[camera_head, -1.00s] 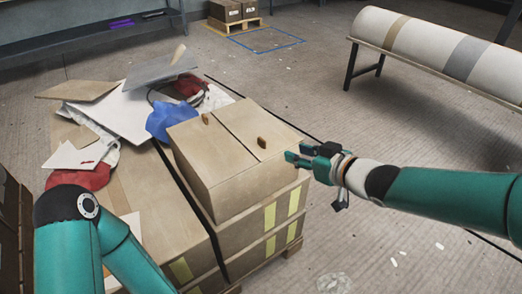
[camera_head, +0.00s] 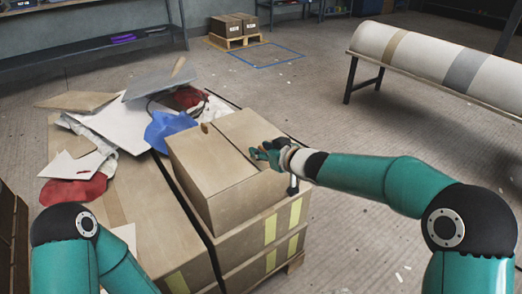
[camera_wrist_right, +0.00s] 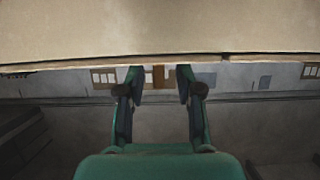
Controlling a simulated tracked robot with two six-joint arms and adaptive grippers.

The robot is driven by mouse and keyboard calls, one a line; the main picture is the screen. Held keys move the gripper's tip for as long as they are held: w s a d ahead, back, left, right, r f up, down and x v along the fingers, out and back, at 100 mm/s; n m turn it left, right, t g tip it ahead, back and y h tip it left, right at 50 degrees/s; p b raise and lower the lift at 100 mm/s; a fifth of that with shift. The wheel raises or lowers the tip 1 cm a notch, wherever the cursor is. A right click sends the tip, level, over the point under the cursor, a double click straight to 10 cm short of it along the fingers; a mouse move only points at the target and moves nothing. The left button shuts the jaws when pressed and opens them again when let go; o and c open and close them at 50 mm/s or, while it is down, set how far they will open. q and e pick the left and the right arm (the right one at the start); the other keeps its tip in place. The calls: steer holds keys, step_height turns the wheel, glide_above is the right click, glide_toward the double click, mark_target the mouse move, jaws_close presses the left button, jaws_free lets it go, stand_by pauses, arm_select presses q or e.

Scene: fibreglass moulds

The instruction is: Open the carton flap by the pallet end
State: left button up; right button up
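The carton (camera_head: 215,185) sits on the pallet load, its two top flaps lying flat. The left flap (camera_head: 195,145) has a small brown tab (camera_head: 205,127) standing up. On the right flap (camera_head: 240,127), the tab is hidden behind my right gripper (camera_head: 257,152), which is low over that flap. In the right wrist view, the gripper's fingers (camera_wrist_right: 157,84) are apart. A small brown piece (camera_wrist_right: 158,74), apparently the tab, shows between the fingertips below the tan carton surface (camera_wrist_right: 150,30); contact cannot be told. My left gripper is out of view.
Sheets, a blue cloth (camera_head: 168,128) and red cloths (camera_head: 75,190) lie left of the carton. A black strap (camera_head: 190,205) runs along its left side. A large roll on a stand (camera_head: 430,60) is at the back right. The floor between is mostly clear.

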steer(key=shift+w+a, duration=0.15)
steer(key=shift+w, duration=0.05)
jaws_close()
